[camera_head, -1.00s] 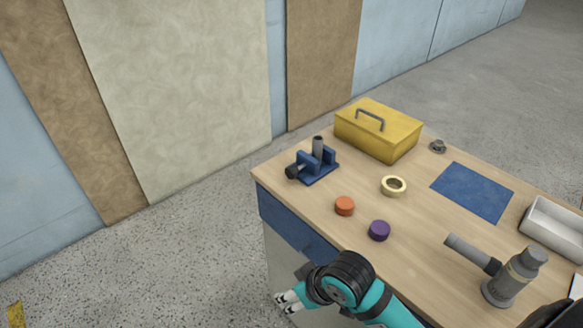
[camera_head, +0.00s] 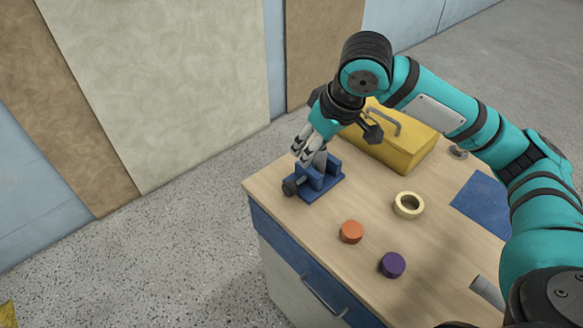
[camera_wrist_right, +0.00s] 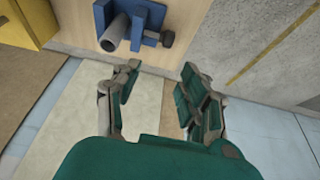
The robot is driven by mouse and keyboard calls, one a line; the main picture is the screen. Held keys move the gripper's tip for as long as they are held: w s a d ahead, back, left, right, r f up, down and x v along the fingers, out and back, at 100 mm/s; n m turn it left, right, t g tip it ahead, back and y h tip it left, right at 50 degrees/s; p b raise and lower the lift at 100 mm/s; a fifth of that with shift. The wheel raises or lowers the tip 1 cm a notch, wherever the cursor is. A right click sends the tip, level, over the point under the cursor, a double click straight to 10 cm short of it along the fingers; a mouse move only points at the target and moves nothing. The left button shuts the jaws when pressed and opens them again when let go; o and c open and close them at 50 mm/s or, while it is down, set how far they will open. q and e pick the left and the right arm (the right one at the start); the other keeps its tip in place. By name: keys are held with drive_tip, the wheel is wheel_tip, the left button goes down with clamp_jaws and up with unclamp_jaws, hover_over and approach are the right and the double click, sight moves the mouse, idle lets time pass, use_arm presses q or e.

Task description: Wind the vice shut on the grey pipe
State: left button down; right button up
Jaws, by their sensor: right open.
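The blue vice (camera_head: 325,184) sits at the left corner of the workbench. It also shows at the top of the right wrist view (camera_wrist_right: 153,16). The grey pipe (camera_wrist_right: 115,33) stands between its jaws; in the head view the gripper partly covers it. The vice's dark screw knob (camera_head: 290,187) points left, off its front, and also shows in the right wrist view (camera_wrist_right: 167,38). My right gripper (camera_head: 303,148) is open and empty, above and beside the vice. In its wrist view, the knob lies ahead of the gap between the fingers. My left gripper is not in view.
A yellow toolbox (camera_head: 405,150) stands behind the vice, partly behind my right arm. A tape roll (camera_head: 408,205), an orange puck (camera_head: 351,232) and a purple puck (camera_head: 392,265) lie to the right. A blue mat (camera_head: 485,205) is partly covered by my arm.

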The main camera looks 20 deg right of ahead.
drive_tip(key=s+a+f, duration=0.1)
drive_tip(key=a+f, duration=0.1)
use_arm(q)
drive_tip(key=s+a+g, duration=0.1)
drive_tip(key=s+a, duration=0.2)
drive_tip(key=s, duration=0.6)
use_arm(e)
hover_over(290, 185)
drive_tip(key=s+d, duration=0.1)
drive_tip(key=s, duration=0.1)
wheel_tip(290, 185, down, 7)
drive_tip(key=x, duration=0.5)
drive_tip(key=shift+a+f+p, duration=0.1)
drive_tip(key=shift+a+p, duration=0.05)
drive_tip(key=shift+p, duration=0.25)
drive_tip(key=shift+w+f, duration=0.15)
drive_tip(key=shift+f, duration=0.2)
drive_tip(key=shift+w+f, duration=0.15)
drive_tip(key=shift+f, duration=0.1)
drive_tip(key=c, duration=0.8)
clamp_jaws()
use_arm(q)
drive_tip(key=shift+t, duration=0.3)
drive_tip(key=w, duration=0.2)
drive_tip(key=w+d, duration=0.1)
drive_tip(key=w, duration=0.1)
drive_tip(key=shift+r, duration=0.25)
